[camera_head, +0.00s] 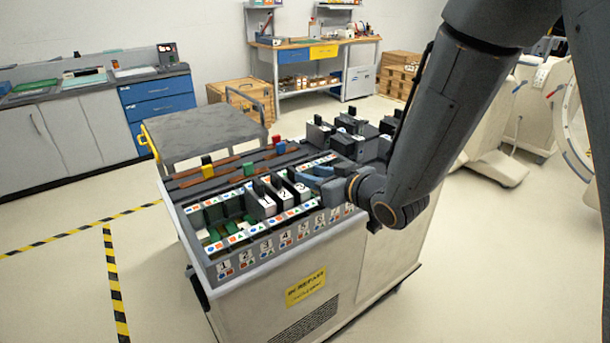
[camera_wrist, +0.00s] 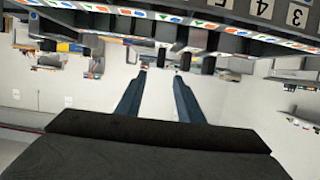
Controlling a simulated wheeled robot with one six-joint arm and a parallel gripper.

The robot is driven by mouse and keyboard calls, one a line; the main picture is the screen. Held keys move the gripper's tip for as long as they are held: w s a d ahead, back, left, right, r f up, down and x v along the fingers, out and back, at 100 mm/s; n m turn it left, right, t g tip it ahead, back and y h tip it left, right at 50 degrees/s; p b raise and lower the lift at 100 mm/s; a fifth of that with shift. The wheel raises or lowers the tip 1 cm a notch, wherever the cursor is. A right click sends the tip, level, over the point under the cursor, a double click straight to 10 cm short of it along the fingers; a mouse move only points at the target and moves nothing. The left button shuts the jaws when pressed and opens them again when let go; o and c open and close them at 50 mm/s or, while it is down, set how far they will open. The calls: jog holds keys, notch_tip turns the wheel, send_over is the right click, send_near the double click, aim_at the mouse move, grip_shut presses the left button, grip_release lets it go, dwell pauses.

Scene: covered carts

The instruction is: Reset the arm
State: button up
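My arm reaches in from the top right of the head view and bends at a low joint. My gripper (camera_head: 312,175), with blue fingers, is over the front part of the cart (camera_head: 255,290), close to the black and white numbered blocks (camera_head: 282,192). I cannot tell whether it touches them. In the wrist view, the two fingers of my gripper (camera_wrist: 160,74) stand apart with nothing held between them. The wrist view looks upside down, with the cart's numbered edge (camera_wrist: 225,12) across the top.
The cart top has numbered slots, green compartments (camera_head: 214,214) and several dark blocks (camera_head: 345,140) at the back. A grey trolley (camera_head: 200,130) stands behind it. Counters (camera_head: 85,130) line the left wall, and a workbench (camera_head: 315,45) is at the back. The floor at the left is clear.

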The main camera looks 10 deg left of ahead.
jog(key=s+d+f+m+g+h, duration=0.1)
jog(key=d+f+m+h, duration=0.15)
jog(key=d, duration=0.55)
jog(key=s+d+f+m+h, duration=0.1)
jog(key=d+h, duration=0.3)
jog(key=d, duration=0.3)
jog(key=s+d+f+m+g+h, duration=0.1)
jog(key=d+f+m+h, duration=0.15)
jog(key=d, duration=0.55)
jog(key=s+d+m+g+h, duration=0.1)
jog(key=s+d+m+g, duration=0.1)
jog(key=s+d, duration=0.3)
jog(key=s+d+m+g+h, duration=0.1)
jog(key=s+d+g, duration=0.4)
jog(key=s, duration=0.7)
jog(key=shift+s+r+m, duration=0.2)
jog(key=shift+s+m, duration=0.15)
jog(key=shift+m, duration=0.05)
